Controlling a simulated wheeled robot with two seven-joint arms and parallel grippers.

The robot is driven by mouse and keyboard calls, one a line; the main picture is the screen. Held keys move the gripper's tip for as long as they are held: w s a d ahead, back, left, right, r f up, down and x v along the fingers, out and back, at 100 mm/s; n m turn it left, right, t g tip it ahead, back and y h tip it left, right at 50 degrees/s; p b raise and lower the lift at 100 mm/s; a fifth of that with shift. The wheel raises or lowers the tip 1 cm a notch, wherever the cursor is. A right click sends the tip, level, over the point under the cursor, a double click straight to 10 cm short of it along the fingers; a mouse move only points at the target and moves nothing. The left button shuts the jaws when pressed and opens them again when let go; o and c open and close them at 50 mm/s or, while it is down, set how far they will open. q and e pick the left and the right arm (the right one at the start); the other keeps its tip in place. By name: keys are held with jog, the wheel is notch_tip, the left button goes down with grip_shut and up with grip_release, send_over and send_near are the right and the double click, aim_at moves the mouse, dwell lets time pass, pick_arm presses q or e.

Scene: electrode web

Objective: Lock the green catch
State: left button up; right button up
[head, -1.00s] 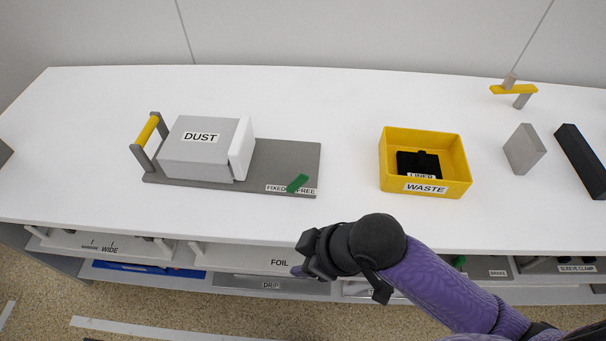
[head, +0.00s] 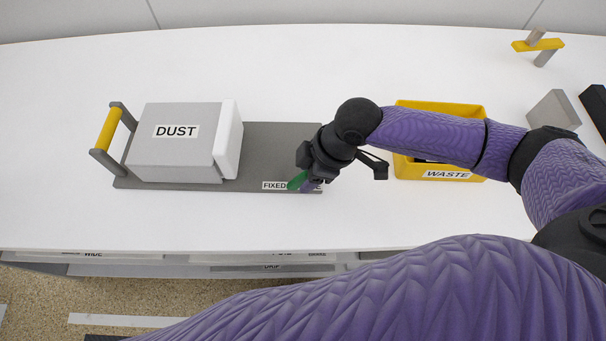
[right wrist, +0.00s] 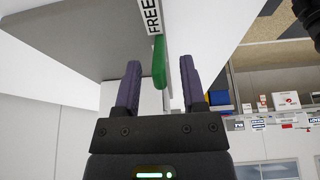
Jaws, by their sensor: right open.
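The green catch (head: 297,180) is a small lever at the front right corner of the grey base plate (head: 275,150), by the label with FIXED and FREE. My right gripper (head: 312,184) is over this corner and partly hides the catch and the label. In the right wrist view the green catch (right wrist: 159,62) stands between and just beyond the two open fingers (right wrist: 160,85), near the word FREE. I cannot tell whether a finger touches it. My left gripper is not in view.
A grey box marked DUST (head: 178,142) with a white end piece sits on the plate, beside a yellow-barred handle (head: 109,128). A yellow WASTE bin (head: 440,106) stands right, partly behind my right arm. The white table (head: 150,222) is clear in front of the plate.

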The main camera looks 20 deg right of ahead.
jog(key=shift+x, duration=0.9)
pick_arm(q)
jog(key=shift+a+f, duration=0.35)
pick_arm(e)
jog(key=shift+r, duration=0.1)
jog(key=shift+c, duration=0.3)
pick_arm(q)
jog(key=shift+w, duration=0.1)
pick_arm(e)
grip_shut()
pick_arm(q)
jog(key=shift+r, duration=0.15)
